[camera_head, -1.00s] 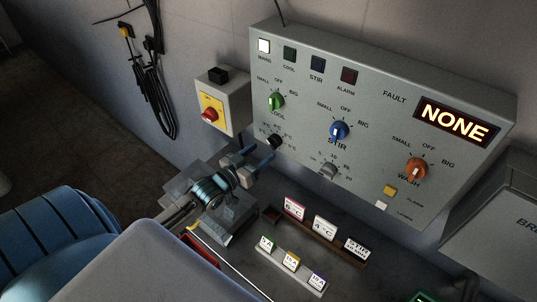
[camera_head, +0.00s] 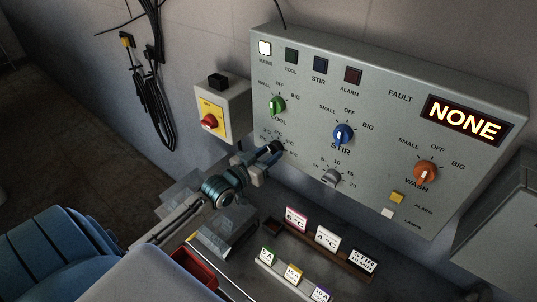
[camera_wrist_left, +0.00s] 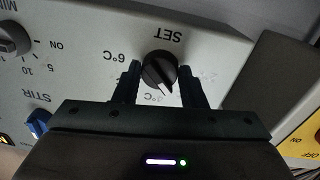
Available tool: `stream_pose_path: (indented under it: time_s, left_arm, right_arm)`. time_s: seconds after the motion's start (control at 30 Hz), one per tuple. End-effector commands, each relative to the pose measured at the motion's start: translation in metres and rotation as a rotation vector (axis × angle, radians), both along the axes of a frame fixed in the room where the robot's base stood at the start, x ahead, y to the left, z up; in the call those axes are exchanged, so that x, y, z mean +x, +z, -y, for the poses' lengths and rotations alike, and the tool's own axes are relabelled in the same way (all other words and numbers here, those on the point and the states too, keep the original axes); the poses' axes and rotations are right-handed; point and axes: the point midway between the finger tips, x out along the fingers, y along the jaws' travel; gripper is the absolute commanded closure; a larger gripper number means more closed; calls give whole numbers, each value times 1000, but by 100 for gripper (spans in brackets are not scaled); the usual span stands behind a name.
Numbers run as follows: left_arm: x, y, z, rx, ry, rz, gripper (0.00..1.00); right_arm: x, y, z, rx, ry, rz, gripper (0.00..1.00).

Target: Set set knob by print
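The black set knob (camera_head: 277,146) is at the lower left of the grey control panel (camera_head: 380,60), partly hidden by my left gripper (camera_head: 269,156) in the head view. In the left wrist view the panel is upside down; the set knob (camera_wrist_left: 159,70) lies between the two fingers of my left gripper (camera_wrist_left: 160,76). The fingers are apart, one on each side, with narrow gaps seeming to show. The knob's white mark points down and slightly right there. "SET" and "6°C" are readable; other marks are partly hidden. My right gripper is not in view.
Below the panel, a dark rack holds cards: a 6°C card (camera_head: 295,218), a 4°C card (camera_head: 327,238) and a stir card (camera_head: 363,260). A second rack of cards stands in front. The stir timer knob (camera_head: 331,177) and yellow switch box (camera_head: 222,112) are close by.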

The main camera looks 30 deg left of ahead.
Motion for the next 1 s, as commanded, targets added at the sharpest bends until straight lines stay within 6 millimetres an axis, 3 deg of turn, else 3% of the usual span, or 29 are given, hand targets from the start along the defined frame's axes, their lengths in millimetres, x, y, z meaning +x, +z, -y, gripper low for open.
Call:
stream_pose_path:
  time_s: [0.47,1.0]
  left_arm:
    - [0,-2,0,89,-1,8,85]
    - [0,-2,-2,556,0,45,85]
  right_arm:
    - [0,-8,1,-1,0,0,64]
    - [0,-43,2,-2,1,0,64]
